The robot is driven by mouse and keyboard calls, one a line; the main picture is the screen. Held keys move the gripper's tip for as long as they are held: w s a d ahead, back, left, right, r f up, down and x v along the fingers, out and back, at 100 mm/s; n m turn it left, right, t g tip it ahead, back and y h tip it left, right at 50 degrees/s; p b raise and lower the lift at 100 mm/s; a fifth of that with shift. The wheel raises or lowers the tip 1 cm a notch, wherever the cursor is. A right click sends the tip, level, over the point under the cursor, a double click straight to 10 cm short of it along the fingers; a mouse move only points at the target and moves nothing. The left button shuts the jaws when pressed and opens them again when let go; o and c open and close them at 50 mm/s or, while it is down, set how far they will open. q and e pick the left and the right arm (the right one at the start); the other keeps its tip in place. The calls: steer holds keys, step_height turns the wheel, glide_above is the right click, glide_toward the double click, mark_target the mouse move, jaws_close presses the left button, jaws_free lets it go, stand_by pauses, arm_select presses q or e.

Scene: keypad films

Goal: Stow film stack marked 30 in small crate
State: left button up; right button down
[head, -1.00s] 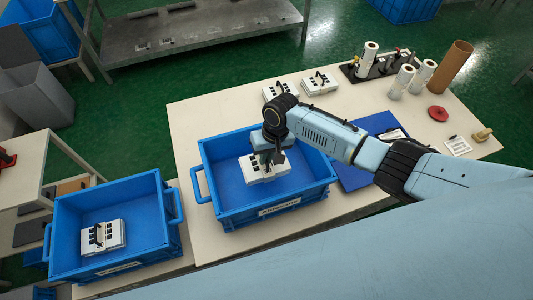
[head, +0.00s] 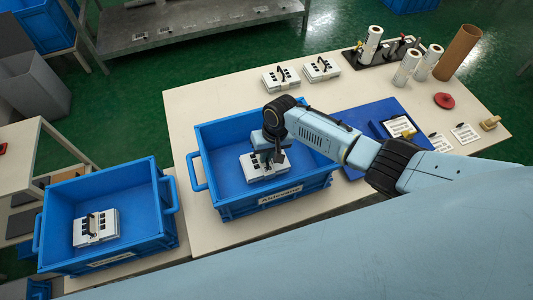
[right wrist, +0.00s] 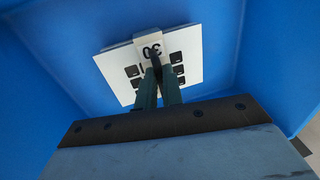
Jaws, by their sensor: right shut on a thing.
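The film stack marked 30 (right wrist: 150,50) is a white flat block with black squares and a dark strap. It also shows in the head view (head: 257,172), inside the middle blue crate (head: 275,207). My right gripper (head: 272,160) reaches down into that crate, shut on the stack's strap. In the right wrist view my right gripper's fingers (right wrist: 158,78) hide part of the stack. I cannot tell whether the stack touches the crate floor. The left blue crate (head: 112,246) holds another white stack (head: 96,228). My left gripper is out of view.
Two white stacks with straps (head: 280,79) (head: 322,69) lie at the table's back. A blue mat (head: 352,120), white rolls (head: 408,66), a cardboard tube (head: 458,52) and a red disc (head: 443,100) are to the right. The table's left back area is clear.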

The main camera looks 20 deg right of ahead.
steer(key=shift+f, duration=0.4)
stand_by(0.5)
steer(key=c, duration=1.5)
jaws_free()
steer(key=d+r, duration=0.1)
steer(key=r, duration=0.3)
steer(key=r+p, duration=0.1)
steer(key=r, duration=0.3)
steer(key=d+r+p, duration=0.1)
steer(key=r, duration=0.4)
steer(key=shift+d+r, duration=0.1)
steer(key=shift+d, duration=0.2)
step_height(320, 180, up, 9)
steer(key=p, duration=0.9)
